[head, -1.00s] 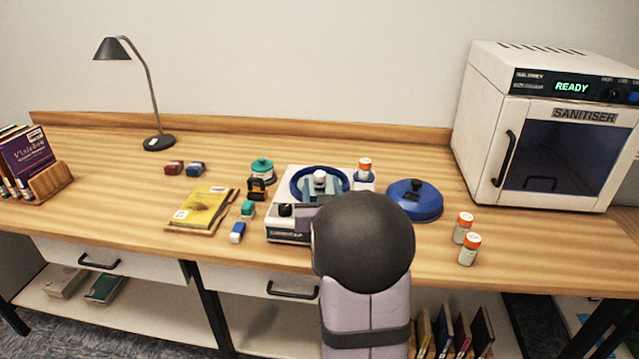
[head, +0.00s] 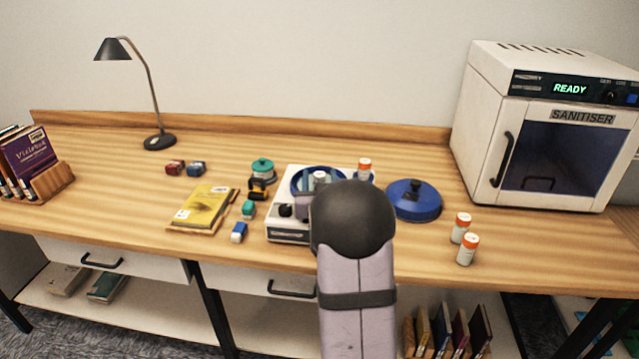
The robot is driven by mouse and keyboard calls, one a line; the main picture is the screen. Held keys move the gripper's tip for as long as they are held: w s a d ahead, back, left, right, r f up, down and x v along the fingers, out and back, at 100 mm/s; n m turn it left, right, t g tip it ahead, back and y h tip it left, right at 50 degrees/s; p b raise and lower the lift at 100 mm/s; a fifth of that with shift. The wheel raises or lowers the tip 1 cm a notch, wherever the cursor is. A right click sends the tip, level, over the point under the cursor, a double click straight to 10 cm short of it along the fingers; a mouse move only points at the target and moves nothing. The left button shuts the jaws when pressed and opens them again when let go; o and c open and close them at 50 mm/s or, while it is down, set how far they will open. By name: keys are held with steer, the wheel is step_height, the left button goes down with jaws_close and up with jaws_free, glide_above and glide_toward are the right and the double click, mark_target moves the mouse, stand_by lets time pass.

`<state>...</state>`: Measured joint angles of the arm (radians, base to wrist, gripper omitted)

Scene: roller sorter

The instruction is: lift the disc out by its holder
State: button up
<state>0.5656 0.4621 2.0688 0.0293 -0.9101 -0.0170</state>
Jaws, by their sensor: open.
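The white roller sorter (head: 288,233) stands mid-bench, with a round blue bowl (head: 298,179) set in its top. A pale upright knob (head: 319,177), which looks like the disc's holder, stands in the bowl with grey-blue parts beside it. The disc itself cannot be made out clearly. My arm's dark round joint covers the sorter's front right. Only a little of my gripper (head: 303,196) shows, at the left of that joint and close to the knob. It is open. Its fingertips are mostly hidden, so contact with the holder cannot be told.
A blue lid (head: 414,201) with a dark knob lies right of the sorter. An orange-capped bottle (head: 364,168) is at its back right; two more (head: 465,240) stand near the front edge. The sanitiser (head: 560,150) is shut.

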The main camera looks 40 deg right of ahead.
steer(key=c, duration=1.1)
steer(key=shift+c, duration=0.2)
steer(key=shift+r, duration=0.1)
step_height(320, 180, up, 10)
